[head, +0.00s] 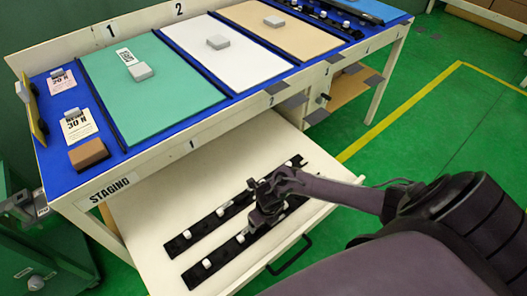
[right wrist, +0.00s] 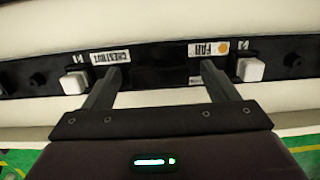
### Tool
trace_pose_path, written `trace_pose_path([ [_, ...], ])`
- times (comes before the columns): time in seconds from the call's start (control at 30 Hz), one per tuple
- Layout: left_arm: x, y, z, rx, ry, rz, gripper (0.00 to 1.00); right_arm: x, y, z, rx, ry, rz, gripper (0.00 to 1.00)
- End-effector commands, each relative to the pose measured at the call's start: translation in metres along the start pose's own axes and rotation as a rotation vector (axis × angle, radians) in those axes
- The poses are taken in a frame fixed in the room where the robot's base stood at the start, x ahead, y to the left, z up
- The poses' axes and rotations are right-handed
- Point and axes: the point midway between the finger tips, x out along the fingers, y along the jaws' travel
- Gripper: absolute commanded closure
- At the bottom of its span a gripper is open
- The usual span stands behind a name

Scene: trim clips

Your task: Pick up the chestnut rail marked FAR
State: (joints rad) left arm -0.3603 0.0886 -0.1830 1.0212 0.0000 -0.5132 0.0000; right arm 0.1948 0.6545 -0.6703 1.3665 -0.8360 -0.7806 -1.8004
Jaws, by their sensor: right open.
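Two long black rails with white clips lie side by side in the open white drawer in the head view, a back one (head: 205,228) and a front one (head: 220,254). In the right wrist view a black rail (right wrist: 150,75) crosses the picture, with upside-down labels reading CHESTNUT and FAR, the latter beside an orange dot. My right gripper (right wrist: 157,80) is open, its fingertips at the rail's edge between two white clips; contact is unclear. In the head view the right gripper (head: 264,200) hides part of the rails. My left gripper is not in view.
The drawer (head: 150,243) has a dark handle (head: 290,257) on its front. Above it, the blue-topped table (head: 45,155) carries green, white and tan panels with grey blocks, and a brown block (head: 88,154). A green cart (head: 45,255) stands at the left.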

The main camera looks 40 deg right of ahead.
Motion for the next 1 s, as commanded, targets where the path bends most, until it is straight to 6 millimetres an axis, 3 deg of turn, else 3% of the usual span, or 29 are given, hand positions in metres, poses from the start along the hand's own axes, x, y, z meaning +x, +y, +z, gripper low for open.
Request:
trace_pose_path([
  [0.2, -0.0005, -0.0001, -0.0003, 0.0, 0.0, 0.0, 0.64, 0.0002, 0.0001, 0.0001, 0.0, 0.0, 0.0, 0.21],
  [0.63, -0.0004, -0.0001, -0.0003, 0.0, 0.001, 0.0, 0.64, 0.0, -0.0001, 0.0, 0.001, 0.0, 0.0, 0.77],
  [1.0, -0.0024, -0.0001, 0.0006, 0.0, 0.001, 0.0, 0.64, -0.0078, -0.0003, 0.002, 0.001, -0.002, 0.0, 0.78],
])
